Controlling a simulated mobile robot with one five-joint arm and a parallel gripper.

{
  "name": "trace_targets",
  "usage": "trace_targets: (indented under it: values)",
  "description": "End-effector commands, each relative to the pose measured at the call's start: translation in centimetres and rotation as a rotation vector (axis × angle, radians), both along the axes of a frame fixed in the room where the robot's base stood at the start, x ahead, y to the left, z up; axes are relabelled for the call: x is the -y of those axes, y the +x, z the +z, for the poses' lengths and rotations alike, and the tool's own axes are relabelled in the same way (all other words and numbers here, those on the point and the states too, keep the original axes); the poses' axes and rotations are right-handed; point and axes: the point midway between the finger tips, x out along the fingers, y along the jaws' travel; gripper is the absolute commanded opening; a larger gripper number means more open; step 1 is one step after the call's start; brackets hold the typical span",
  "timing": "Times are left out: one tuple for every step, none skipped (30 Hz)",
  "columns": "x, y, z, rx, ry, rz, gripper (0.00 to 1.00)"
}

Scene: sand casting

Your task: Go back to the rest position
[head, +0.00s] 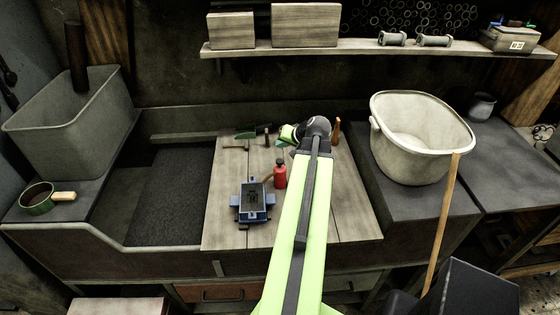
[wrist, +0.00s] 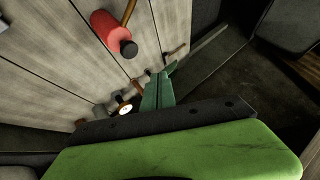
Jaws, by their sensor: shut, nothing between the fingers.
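My green arm reaches forward over the wooden work board (head: 225,200) in the head view. My gripper (head: 246,133) is at the far end of the board, turned to the left. In the wrist view my gripper (wrist: 170,70) shows its green fingers closed together with nothing between them. It is apart from the red bottle (head: 280,175), which stands nearer to me on the board and also shows at the top of the wrist view (wrist: 108,32). Part of the board is hidden behind the arm.
A blue moulding flask (head: 252,203) sits on the board. Small handled tools (head: 337,130) lie at its back. A dark sand bed (head: 170,195) is left, a grey bin (head: 75,125) beyond. A pale bucket (head: 415,150) stands right. A shelf (head: 350,48) runs above.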

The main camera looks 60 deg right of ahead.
Motion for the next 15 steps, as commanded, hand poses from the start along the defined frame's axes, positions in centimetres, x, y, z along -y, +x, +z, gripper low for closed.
trace_targets:
  values:
    - [0.0,0.0,0.0,0.000,0.000,0.000,0.00]
    - [0.0,0.0,0.0,0.000,0.000,0.000,0.00]
    - [0.0,0.0,0.0,0.000,0.000,0.000,0.00]
    - [0.0,0.0,0.0,0.000,0.000,0.000,0.00]
    - [0.0,0.0,0.0,0.000,0.000,0.000,0.00]
    - [0.0,0.0,0.0,0.000,0.000,0.000,0.00]
    - [0.0,0.0,0.0,0.000,0.000,0.000,0.00]
    - [0.0,0.0,0.0,0.000,0.000,0.000,0.00]
    - [0.0,0.0,0.0,0.000,0.000,0.000,0.00]
    - [0.0,0.0,0.0,0.000,0.000,0.000,0.00]
    - [-0.2,0.2,-0.1,0.000,0.000,0.004,0.00]
    - [-0.6,0.9,-0.2,0.000,0.001,0.015,0.00]
    - [-1.1,1.7,-0.3,0.000,0.000,0.029,0.00]
    - [-1.8,2.8,-0.5,0.000,0.000,0.049,0.00]
    - [-3.2,4.7,-0.8,0.001,0.000,0.084,0.00]
